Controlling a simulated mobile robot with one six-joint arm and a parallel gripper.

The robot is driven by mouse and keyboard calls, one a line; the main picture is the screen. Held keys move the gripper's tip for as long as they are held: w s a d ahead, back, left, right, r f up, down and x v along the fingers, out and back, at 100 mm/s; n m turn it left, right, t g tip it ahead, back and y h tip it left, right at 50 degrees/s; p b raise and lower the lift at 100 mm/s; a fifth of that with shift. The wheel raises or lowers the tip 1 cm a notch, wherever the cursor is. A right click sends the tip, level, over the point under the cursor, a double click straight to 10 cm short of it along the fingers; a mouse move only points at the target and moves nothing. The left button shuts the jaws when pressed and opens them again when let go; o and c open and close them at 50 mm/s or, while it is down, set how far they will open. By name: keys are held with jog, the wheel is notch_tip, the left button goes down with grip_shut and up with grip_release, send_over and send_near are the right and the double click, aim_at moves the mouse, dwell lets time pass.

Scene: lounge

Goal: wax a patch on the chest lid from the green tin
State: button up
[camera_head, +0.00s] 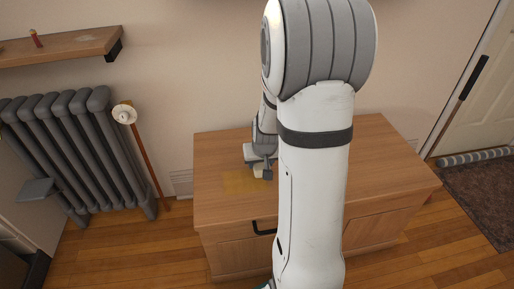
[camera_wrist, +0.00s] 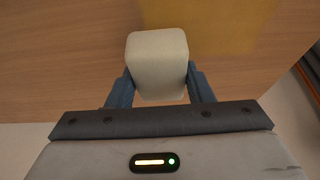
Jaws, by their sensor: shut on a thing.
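A wooden chest (camera_head: 380,180) stands against the wall, its lid closed. A yellowish patch (camera_head: 238,182) lies on the left part of the lid. It also shows at the top of the wrist view (camera_wrist: 225,22). My gripper (camera_head: 261,168) is low over the lid at the patch's right back edge. In the wrist view my gripper (camera_wrist: 159,80) is shut on a cream block (camera_wrist: 158,58) with rounded corners. I cannot tell whether the block touches the lid.
A grey radiator (camera_head: 70,140) and a leaning stick with a white head (camera_head: 124,114) stand left of the chest. A wooden shelf (camera_head: 60,47) is above the radiator. A door (camera_head: 470,80) and dark rug (camera_head: 485,195) are at right. My arm hides the lid's middle.

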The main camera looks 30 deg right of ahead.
jog(key=shift+w+a+r+p, duration=0.1)
jog(key=shift+a+r+p, duration=0.05)
jog(key=shift+r+p, duration=2.05)
jog(key=shift+r+b, duration=0.4)
jog(key=shift+b, duration=0.1)
